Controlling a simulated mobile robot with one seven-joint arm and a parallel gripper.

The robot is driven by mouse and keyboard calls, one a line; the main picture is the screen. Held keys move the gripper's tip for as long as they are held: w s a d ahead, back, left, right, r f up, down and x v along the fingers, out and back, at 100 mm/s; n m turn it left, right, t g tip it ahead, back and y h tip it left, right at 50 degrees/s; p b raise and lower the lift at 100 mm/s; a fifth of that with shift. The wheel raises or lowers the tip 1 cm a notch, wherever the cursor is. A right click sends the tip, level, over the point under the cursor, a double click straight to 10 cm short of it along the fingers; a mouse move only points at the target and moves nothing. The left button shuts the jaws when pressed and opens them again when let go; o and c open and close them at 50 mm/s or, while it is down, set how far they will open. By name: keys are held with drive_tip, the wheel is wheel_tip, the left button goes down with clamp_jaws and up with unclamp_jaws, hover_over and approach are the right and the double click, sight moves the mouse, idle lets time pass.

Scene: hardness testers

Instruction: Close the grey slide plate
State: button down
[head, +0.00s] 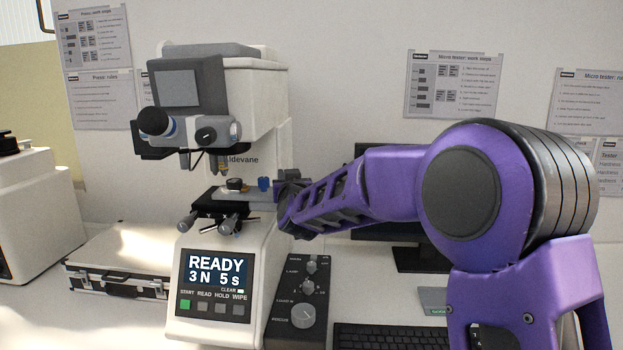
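The hardness tester (262,110) stands left of centre, its screen reading "READY 3 N 5 s". A light grey plate (262,194), which looks like the slide plate, lies on the tester's dark stage (208,208), below the lens turret, and extends to the right. A small dark round piece (236,184) and a small blue piece (264,183) sit on or just behind it. My gripper (284,192) is at the plate's right end, beside the blue piece. Its fingers are dark and small here, so I cannot tell whether they touch or grip anything.
A dark control box (299,300) with knobs stands right of the tester's base. A keyboard (392,338) and a dark monitor (415,258) are behind and below my arm. A flat case (125,262) lies left of the tester, with another machine (35,210) at the far left.

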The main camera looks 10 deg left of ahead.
drive_tip(key=shift+a+r, duration=0.1)
drive_tip(key=shift+a, duration=1.25)
drive_tip(key=shift+r, duration=0.1)
drive_tip(key=c, duration=0.7)
unclamp_jaws()
drive_tip(key=shift+a, duration=0.15)
drive_tip(key=shift+s, duration=0.25)
drive_tip(key=v, duration=1.7)
